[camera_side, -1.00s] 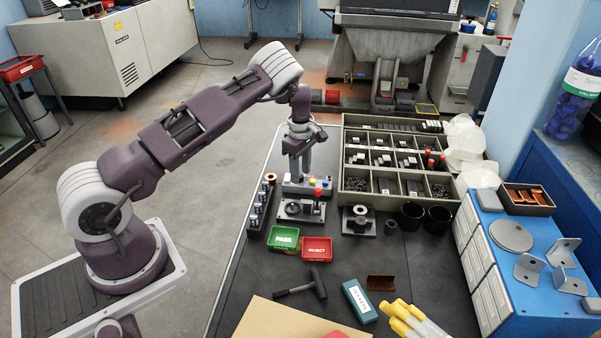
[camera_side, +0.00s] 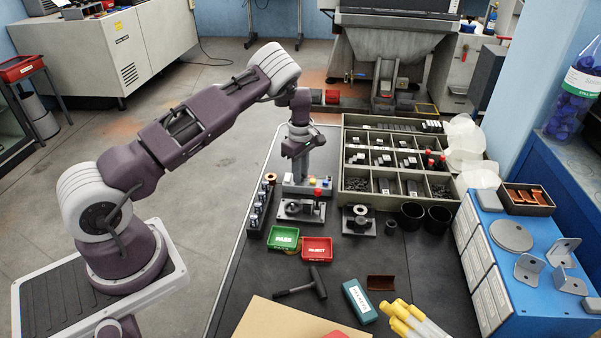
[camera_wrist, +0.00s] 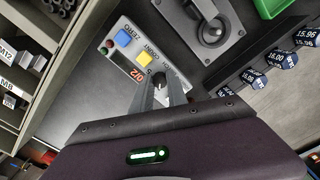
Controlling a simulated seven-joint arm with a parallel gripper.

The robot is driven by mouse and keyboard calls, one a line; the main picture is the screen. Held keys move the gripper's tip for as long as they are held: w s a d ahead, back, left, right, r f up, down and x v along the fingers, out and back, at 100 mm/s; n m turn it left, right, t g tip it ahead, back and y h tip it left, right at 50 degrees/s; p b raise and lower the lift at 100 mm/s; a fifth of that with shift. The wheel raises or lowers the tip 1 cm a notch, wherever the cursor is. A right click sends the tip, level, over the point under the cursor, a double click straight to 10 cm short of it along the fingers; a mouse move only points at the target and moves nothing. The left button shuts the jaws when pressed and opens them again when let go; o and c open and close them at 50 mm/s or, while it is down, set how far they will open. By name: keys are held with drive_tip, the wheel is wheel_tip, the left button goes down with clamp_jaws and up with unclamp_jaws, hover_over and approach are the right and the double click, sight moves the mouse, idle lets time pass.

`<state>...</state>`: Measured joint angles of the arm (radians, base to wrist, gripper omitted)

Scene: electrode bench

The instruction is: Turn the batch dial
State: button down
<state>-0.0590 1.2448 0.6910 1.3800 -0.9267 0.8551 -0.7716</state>
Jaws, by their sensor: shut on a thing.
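The control panel (camera_wrist: 98,98) fills the middle of the wrist view. It carries a blue button (camera_wrist: 124,38) marked ZERO, a yellow button (camera_wrist: 145,60), a red-lit display (camera_wrist: 124,86) and the dark batch dial (camera_wrist: 159,80). My gripper (camera_wrist: 164,86) points down at the panel, its two grey fingers shut on the dial. The fingers hide much of the dial, so its setting cannot be read. In the side view the panel (camera_side: 300,188) stands at the back of the bench, with my gripper (camera_side: 299,172) just above it.
A plate with a lever (camera_wrist: 212,30) lies beside the panel. A compartment tray (camera_side: 345,200) is to the right of the panel. Green (camera_side: 284,239) and red (camera_side: 317,249) bins sit in front.

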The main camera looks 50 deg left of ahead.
drive_tip(key=m, duration=0.6)
drive_tip(key=shift+m, duration=0.4)
idle(0.3)
drive_tip(key=c, duration=1.3)
unclamp_jaws()
drive_tip(key=n, duration=0.6)
drive_tip(key=shift+n, duration=0.8)
wheel_tip(320, 180, up, 6)
drive_tip(key=shift+w+r, duration=0.1)
drive_tip(key=s+d+r+m, duration=0.2)
drive_tip(key=s+d+r, duration=0.1)
drive_tip(key=r, duration=0.4)
drive_tip(key=s+d+r+m+t+h, duration=0.1)
drive_tip(key=s+d+r+m, duration=0.1)
drive_tip(key=d+r, duration=0.3)
drive_tip(key=s+d+r+m+t+h, duration=0.1)
drive_tip(key=s+d+r+m, duration=0.2)
drive_tip(key=r, duration=0.6)
drive_tip(key=shift+s+d+r, duration=0.3)
drive_tip(key=shift+d+r, duration=0.1)
drive_tip(key=shift+d, duration=0.4)
